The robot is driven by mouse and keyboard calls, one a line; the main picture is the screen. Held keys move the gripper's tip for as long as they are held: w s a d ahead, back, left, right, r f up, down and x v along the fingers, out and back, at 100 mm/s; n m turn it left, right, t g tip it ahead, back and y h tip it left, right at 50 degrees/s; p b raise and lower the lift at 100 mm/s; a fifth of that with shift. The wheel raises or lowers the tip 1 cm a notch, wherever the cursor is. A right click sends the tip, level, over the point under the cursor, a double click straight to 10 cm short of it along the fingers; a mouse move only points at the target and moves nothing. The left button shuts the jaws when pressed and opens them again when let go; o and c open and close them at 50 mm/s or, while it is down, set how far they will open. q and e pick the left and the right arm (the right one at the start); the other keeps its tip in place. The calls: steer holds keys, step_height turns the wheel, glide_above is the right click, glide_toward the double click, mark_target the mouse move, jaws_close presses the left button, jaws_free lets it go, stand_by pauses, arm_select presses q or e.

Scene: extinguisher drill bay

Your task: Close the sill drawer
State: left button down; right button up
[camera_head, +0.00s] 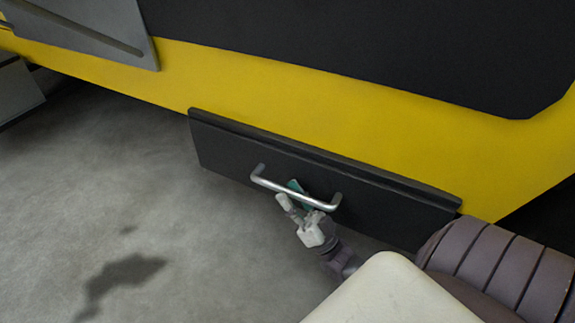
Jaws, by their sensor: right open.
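The sill drawer (400,207) has a dark front panel, set low along the yellow body. Its top edge stands slightly out from the yellow surface. A silver bar handle (268,184) is fixed to the front. My left gripper is not in the view.
The yellow body (330,110) with a large dark panel (380,45) rises behind the drawer. A grey panel (85,25) hangs at upper left.

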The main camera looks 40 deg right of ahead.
steer(key=v, duration=0.5)
steer(key=shift+s+f, duration=0.2)
steer(key=shift+s, duration=0.05)
steer(key=shift+s+d, duration=0.1)
